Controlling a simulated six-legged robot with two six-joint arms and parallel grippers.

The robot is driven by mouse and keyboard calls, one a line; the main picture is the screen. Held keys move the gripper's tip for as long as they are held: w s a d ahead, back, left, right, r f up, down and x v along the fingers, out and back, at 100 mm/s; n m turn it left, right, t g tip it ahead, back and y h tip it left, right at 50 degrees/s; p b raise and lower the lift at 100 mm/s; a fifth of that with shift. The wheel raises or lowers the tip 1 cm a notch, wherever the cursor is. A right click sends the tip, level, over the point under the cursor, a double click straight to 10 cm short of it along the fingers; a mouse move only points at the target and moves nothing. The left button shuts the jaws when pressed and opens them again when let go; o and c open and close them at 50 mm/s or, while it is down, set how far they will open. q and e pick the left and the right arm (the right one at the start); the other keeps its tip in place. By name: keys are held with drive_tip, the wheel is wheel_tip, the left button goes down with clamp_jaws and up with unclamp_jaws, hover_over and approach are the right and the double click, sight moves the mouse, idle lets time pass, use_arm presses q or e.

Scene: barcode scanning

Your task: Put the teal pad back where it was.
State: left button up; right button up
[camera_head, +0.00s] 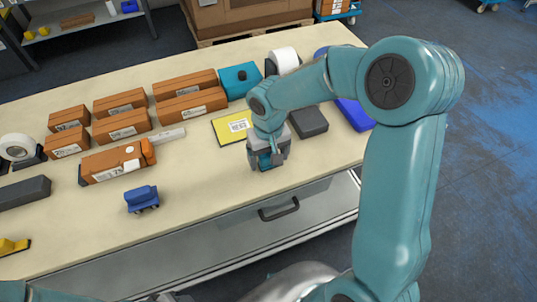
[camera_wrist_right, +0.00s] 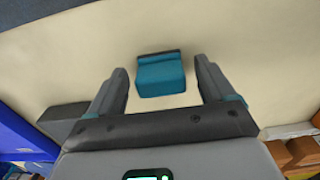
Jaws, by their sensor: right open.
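The teal pad (camera_wrist_right: 161,75) is a small teal block with a dark strip along one edge. In the right wrist view it lies on the tabletop, seen between and a little beyond the fingers, with clear gaps at both sides. My right gripper (camera_head: 268,163) points down near the front edge of the table. It is open and empty; it also shows in the right wrist view (camera_wrist_right: 163,82). In the head view the gripper mostly hides the pad. My left gripper is not in view.
A yellow labelled pad (camera_head: 232,126) and a dark grey block (camera_head: 308,122) flank the right gripper. Several orange-brown boxes (camera_head: 122,125), a teal box (camera_head: 240,78) and a white roll (camera_head: 285,60) stand behind. A blue toy-like item (camera_head: 141,198) sits left; bare tabletop lies between.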

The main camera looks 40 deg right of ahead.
sight(269, 155)
drive_tip(key=shift+w+r, duration=0.1)
drive_tip(key=shift+r, duration=0.45)
wheel_tip(269, 155, up, 11)
drive_tip(key=shift+r, duration=0.15)
idle(0.3)
